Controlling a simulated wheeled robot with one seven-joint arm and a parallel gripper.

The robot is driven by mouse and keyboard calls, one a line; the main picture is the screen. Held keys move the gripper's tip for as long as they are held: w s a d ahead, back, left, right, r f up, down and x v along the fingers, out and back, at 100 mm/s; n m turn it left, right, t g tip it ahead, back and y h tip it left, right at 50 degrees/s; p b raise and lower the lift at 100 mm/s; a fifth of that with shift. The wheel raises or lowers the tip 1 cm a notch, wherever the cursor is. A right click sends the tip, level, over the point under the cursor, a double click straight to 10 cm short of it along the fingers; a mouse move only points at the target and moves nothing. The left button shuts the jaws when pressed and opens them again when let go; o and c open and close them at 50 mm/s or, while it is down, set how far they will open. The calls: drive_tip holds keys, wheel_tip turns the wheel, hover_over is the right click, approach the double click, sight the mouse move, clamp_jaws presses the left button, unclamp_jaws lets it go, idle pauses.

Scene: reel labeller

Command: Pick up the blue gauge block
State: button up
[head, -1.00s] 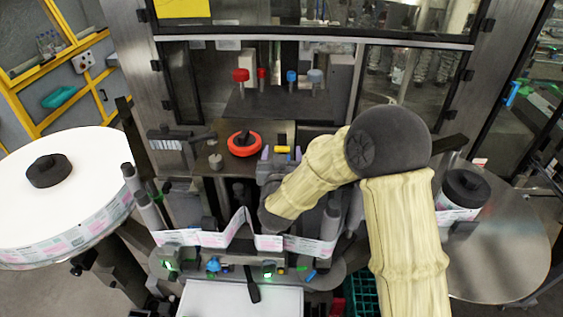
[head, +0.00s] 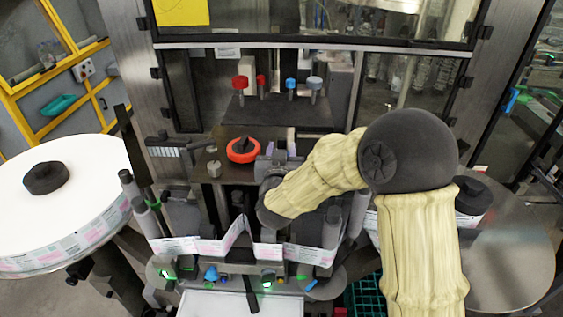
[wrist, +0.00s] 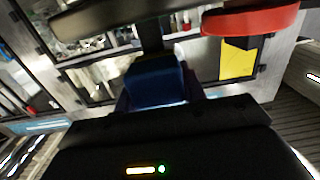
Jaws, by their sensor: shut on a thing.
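The blue gauge block (wrist: 155,82) shows in the middle of the wrist view, just beyond the dark body of my gripper (wrist: 158,100). My gripper is shut on it. In the head view my gripper (head: 278,165) is above the machine's deck, right of the red ring with a black knob. The block is hidden behind my gripper and arm in that view.
The red ring (head: 243,150) sits close on the left, with a small metal knob (head: 214,168) beside it. Several red and blue knobs (head: 290,82) stand behind. A label web (head: 218,246) runs in front. A large white reel (head: 75,200) is on the left.

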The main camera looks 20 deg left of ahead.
wheel_tip(320, 180, up, 7)
drive_tip(key=b, duration=0.2)
drive_tip(key=shift+f, duration=0.2)
idle(0.4)
